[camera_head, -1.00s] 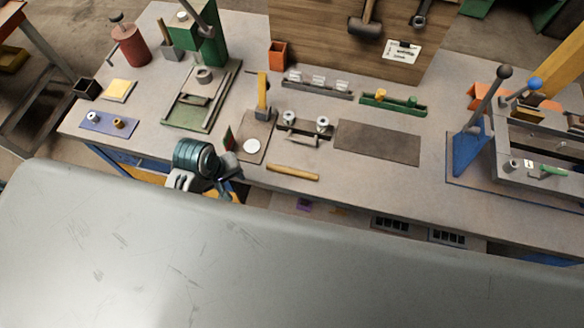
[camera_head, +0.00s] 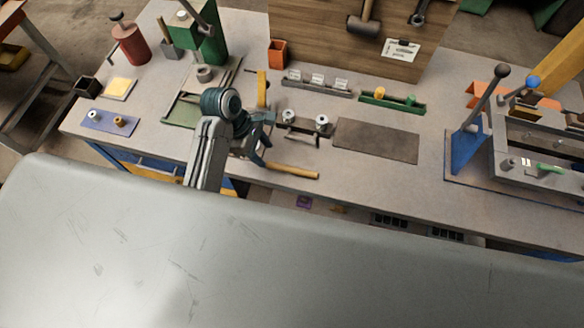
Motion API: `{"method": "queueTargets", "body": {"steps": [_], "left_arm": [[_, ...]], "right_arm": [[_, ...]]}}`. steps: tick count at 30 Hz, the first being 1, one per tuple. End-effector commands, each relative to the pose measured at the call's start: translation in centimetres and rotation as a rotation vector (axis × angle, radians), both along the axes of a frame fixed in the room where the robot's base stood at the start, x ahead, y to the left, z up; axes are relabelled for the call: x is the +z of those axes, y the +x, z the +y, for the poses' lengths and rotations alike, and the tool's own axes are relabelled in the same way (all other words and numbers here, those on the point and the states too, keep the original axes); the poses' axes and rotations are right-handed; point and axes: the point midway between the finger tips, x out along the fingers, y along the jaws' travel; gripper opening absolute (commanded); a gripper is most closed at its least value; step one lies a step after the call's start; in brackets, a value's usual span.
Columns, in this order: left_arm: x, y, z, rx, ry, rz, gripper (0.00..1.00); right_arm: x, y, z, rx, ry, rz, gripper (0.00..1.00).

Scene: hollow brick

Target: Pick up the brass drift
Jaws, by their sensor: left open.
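The brass drift (camera_head: 298,172) is a short yellowish rod lying on the workbench near its front edge, left of centre. My left gripper (camera_head: 266,138) is above the bench, just up and left of the rod. Its jaws are open, with a gap between the dark fingers, and nothing shows between them. The lower finger appears by the rod's left end and hides part of it. I cannot tell whether they touch. My right gripper is out of view.
Behind the rod stands a small fixture with two round metal knobs (camera_head: 322,121). A dark mat (camera_head: 377,141) lies to the right. A green press (camera_head: 203,40) stands at the back left, and a blue lever tool (camera_head: 468,145) at the right.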

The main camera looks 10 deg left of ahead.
Motion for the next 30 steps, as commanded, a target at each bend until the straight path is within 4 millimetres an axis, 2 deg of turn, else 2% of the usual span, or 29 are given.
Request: {"method": "queueTargets", "body": {"steps": [8,11,16,24,30], "left_arm": [[-1.9,-0.2,-1.2,0.0,0.0,0.003,0.45],[-3.1,-0.2,-2.0,0.0,0.0,0.003,0.45],[-5.2,-0.1,-2.7,0.0,0.001,0.0,0.45],[-5.6,-0.1,-2.7,-0.001,0.002,-0.003,0.45],[-5.6,-0.1,-2.7,-0.001,0.002,-0.003,0.06]], "right_arm": [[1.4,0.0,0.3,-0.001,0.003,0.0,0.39],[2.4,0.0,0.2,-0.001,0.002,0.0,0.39],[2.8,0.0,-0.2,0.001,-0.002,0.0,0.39],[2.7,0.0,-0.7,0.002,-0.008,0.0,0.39],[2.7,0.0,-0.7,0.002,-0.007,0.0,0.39]]}}
